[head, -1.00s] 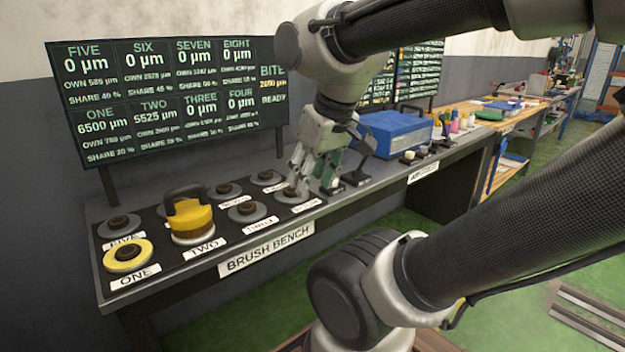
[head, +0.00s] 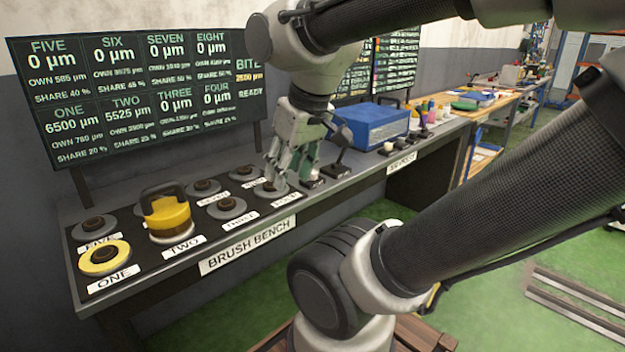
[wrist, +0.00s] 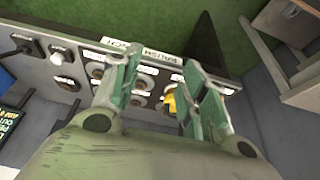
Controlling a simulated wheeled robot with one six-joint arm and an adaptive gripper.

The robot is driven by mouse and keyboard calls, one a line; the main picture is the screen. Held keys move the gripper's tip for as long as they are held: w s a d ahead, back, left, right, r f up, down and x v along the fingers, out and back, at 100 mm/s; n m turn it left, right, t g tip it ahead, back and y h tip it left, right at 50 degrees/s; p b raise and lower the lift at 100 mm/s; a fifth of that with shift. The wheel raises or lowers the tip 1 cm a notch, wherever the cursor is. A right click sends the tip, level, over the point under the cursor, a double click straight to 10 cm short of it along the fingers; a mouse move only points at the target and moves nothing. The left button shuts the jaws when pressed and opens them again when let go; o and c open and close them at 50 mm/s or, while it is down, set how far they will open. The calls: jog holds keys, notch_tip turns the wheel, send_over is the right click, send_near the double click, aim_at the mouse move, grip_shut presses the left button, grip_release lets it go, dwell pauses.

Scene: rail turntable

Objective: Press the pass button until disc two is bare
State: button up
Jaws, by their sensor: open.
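Disc two (head: 172,238) shows a pale edge under a yellow block with a dark handle (head: 168,213), on the bench behind the label TWO. The board (head: 140,95) reads 5525 µm for TWO and 6500 µm for ONE, with READY at its right. Disc one (head: 104,257) has a yellow ring around a dark hub. My gripper (head: 285,180) is open and empty over the bench near disc four, right of disc two. In the wrist view its fingers (wrist: 165,75) stand apart, with the yellow block (wrist: 171,104) partly hidden beyond them. I cannot tell which control is the pass button.
Several grey discs, such as disc three (head: 226,208), stand close together on the brush bench (head: 140,285). Small dark pedestals (head: 313,183) stand right of my gripper, before a blue box (head: 372,125).

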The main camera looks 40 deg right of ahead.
grip_shut()
dwell(1.4)
